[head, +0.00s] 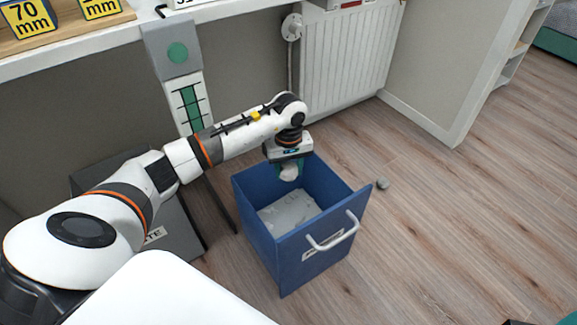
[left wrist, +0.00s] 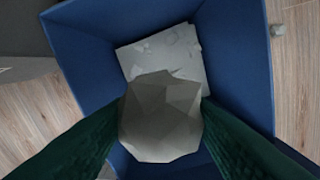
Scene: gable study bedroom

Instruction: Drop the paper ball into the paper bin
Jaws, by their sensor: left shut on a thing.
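The paper ball (left wrist: 160,115) is a crumpled grey-white lump between the two green fingers of my left gripper (head: 289,170). The gripper is shut on it. In the head view the paper ball (head: 288,174) shows just under the fingers, over the back part of the blue open-topped paper bin (head: 285,262). In the left wrist view the bin's wall (left wrist: 235,60) surrounds the ball, with whitish crumpled paper on the bin's floor below. The fingers point down into the opening. My right gripper is not in view.
A small grey lump (head: 383,184) lies on the wood floor right of the bin. A white handle (head: 333,236) sticks out from the bin's front. A dark grey box (head: 175,225) stands left of it. A radiator (head: 345,60) is behind.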

